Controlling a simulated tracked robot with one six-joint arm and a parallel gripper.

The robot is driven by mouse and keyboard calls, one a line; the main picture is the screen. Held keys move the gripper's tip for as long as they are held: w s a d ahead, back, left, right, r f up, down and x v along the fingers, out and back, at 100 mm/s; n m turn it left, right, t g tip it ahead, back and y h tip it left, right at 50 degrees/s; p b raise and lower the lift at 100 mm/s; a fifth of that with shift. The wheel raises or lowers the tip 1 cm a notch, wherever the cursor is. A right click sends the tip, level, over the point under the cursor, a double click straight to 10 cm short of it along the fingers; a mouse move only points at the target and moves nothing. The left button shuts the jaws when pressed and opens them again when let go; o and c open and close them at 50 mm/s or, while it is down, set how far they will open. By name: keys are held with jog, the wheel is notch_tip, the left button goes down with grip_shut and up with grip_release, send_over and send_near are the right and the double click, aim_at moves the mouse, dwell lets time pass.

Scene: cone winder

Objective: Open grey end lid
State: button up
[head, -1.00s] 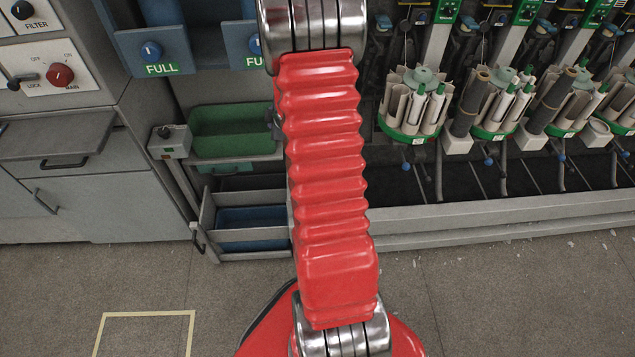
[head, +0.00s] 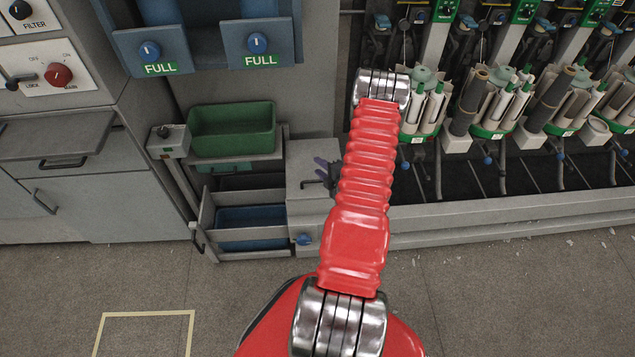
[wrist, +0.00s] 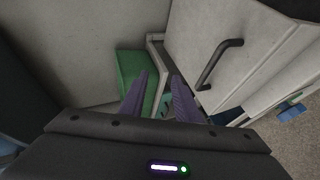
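A grey end unit stands right of the open drawers. Its pale grey panel, which looks like the end lid (head: 301,184), appears closed and carries a dark bar handle (head: 317,182). In the wrist view the grey lid (wrist: 252,48) fills the upper right, with the handle (wrist: 218,63) near its middle. My gripper (head: 326,169) has purple fingers and is close by the handle, partly behind my red arm. In the wrist view my gripper (wrist: 159,76) is open and empty, its fingers apart, left of the handle and not touching it.
A green tray (head: 232,130) sits on the shelf to the left, above an open drawer with a blue bin (head: 252,216). A blue knob (head: 303,239) is low on the grey unit. Cone-holding stations (head: 495,105) line the right.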

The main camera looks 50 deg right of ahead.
jog(key=t+h, duration=0.2)
send_near(318, 181)
jog(key=f+v, duration=0.1)
jog(key=v, duration=0.2)
jog(key=shift+s+r, duration=0.2)
jog(key=shift+r, duration=0.1)
jog(key=shift+w, duration=0.1)
jog(key=x, duration=1.3)
jog(key=shift+w+f, duration=0.15)
jog(key=shift+w, duration=0.15)
jog(key=shift+c, duration=0.5)
grip_shut()
jog(key=shift+s, duration=0.1)
